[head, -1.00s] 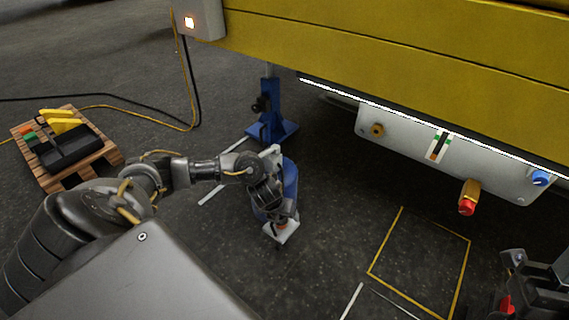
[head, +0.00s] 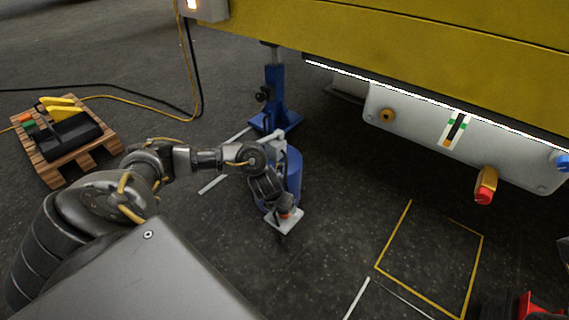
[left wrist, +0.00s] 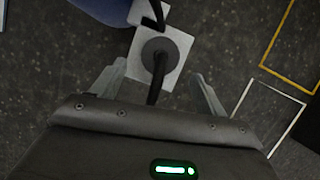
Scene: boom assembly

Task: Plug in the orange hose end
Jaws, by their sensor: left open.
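My left gripper (head: 285,214) reaches down over a pale square plate (head: 291,225) beside a blue cylinder (head: 294,172). A small orange-red patch, possibly the orange hose end, shows at the fingertips, mostly hidden. In the left wrist view the fingers of my left gripper (left wrist: 160,85) are spread. A black hose (left wrist: 158,84) runs between them above a dark round disc (left wrist: 160,55) on the pale plate. I cannot tell if the fingers touch it. The grey panel (head: 415,125) has a brass fitting (head: 387,115), a red-tipped fitting (head: 485,190) and a blue fitting (head: 563,162).
The yellow boom (head: 400,45) spans overhead. A blue stand (head: 274,105) is behind the blue cylinder. A wooden pallet (head: 50,170) with black and yellow items is at left. Floor inside the yellow outline (head: 479,268) is clear. A dark and red part (head: 526,306) is cut off lower right.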

